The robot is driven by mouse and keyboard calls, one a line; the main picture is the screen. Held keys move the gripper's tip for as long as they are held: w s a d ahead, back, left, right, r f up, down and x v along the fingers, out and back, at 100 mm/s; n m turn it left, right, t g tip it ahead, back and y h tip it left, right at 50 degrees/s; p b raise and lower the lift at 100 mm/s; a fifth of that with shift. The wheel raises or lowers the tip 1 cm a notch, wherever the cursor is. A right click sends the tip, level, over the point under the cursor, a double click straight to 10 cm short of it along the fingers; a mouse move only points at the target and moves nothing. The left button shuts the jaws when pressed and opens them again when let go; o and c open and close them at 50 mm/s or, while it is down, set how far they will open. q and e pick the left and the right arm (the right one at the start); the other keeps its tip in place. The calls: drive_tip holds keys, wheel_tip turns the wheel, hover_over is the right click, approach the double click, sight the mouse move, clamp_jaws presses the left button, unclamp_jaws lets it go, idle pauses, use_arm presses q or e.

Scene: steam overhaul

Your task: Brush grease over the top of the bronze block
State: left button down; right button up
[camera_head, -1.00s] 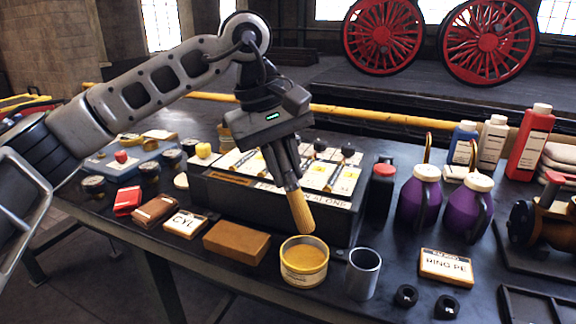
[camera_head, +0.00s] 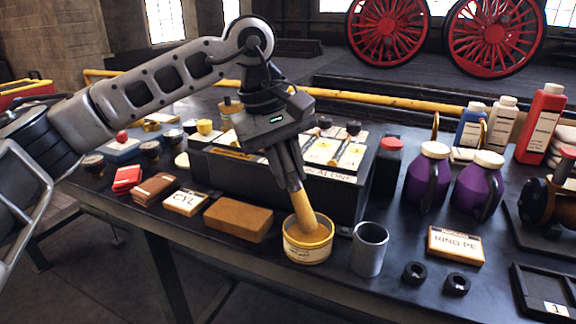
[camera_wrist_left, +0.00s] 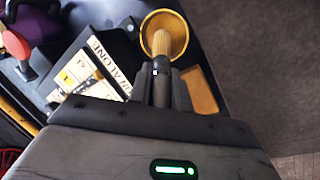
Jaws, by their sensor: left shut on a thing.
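My left gripper (camera_head: 290,178) is shut on a brush (camera_head: 305,207) with pale yellow-brown bristles. The brush points down, slightly tilted, with its bristle end inside the open grease tin (camera_head: 307,251). The tin is round with a yellow rim and a pale label. In the left wrist view the brush (camera_wrist_left: 162,43) also reaches into the tin (camera_wrist_left: 150,22). The bronze block (camera_head: 238,220) is a flat brown slab lying just left of the tin, with its top bare to view. It shows in the left wrist view too (camera_wrist_left: 200,92). My right gripper is not in view.
A grey metal cup (camera_head: 369,250) stands right of the tin, with two small black rings (camera_head: 414,272) near it. A large black box (camera_head: 340,205) with labelled cards stands behind. Purple jugs (camera_head: 427,178) stand to the right. The CYL box (camera_head: 186,202) lies left of the block.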

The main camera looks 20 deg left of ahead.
use_arm(q)
drive_tip(key=shift+f+b, duration=0.5)
drive_tip(key=shift+f, duration=0.15)
idle(0.7)
drive_tip(key=shift+r, duration=0.1)
idle(0.4)
drive_tip(key=shift+r+p, duration=2.7)
drive_tip(key=shift+r, duration=0.85)
drive_tip(key=shift+f, duration=0.1)
